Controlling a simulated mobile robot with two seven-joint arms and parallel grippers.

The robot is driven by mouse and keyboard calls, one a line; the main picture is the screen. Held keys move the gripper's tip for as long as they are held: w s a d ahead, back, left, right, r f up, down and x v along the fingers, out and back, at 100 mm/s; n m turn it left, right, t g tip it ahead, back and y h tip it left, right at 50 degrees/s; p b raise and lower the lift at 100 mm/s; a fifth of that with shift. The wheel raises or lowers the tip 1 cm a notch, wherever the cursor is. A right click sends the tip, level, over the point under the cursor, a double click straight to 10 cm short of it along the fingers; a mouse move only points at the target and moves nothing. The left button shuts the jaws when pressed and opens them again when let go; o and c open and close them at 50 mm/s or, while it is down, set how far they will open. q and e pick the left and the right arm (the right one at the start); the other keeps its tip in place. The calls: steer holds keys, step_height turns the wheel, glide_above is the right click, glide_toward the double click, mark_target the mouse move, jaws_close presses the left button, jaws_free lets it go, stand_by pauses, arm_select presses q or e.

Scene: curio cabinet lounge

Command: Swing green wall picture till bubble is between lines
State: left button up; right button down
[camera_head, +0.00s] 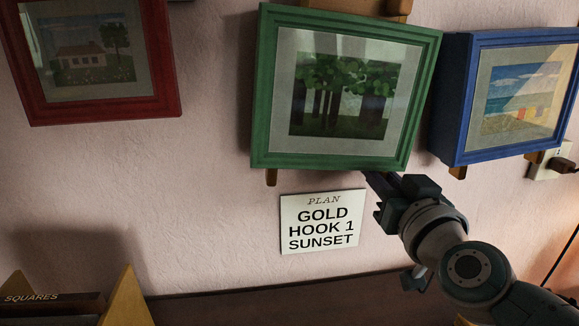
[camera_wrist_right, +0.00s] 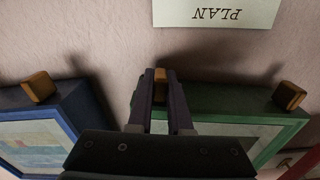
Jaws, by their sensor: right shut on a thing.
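The green-framed wall picture (camera_head: 262,100) of trees hangs on the wall in the middle of the head view. In the right wrist view its green lower edge (camera_wrist_right: 235,132) shows behind the fingers. My right gripper (camera_head: 374,182) is at its lower right corner. In the right wrist view the gripper (camera_wrist_right: 161,82) is shut on a small wooden tab (camera_wrist_right: 160,74) under the frame. Another wooden tab (camera_head: 271,177) shows at the lower left corner. A wooden piece (camera_head: 375,6) shows at the top edge. No bubble or lines are visible. My left gripper is out of view.
A red-framed picture (camera_head: 103,112) hangs to the left and a blue-framed picture (camera_head: 453,95) close to the right. A white sign (camera_head: 322,221) reading "PLAN GOLD HOOK 1 SUNSET" is below.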

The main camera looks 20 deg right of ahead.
stand_by(0.4)
steer(key=shift+d+r, duration=0.1)
steer(key=shift+r, duration=0.1)
steer(key=shift+s+d+n+p, duration=0.1)
steer(key=shift+d+n+p, duration=0.2)
steer(key=shift+p, duration=0.2)
steer(key=shift+a, duration=0.1)
steer(key=c, duration=0.8)
jaws_free()
steer(key=shift+c, duration=0.2)
steer(key=shift+s, duration=0.1)
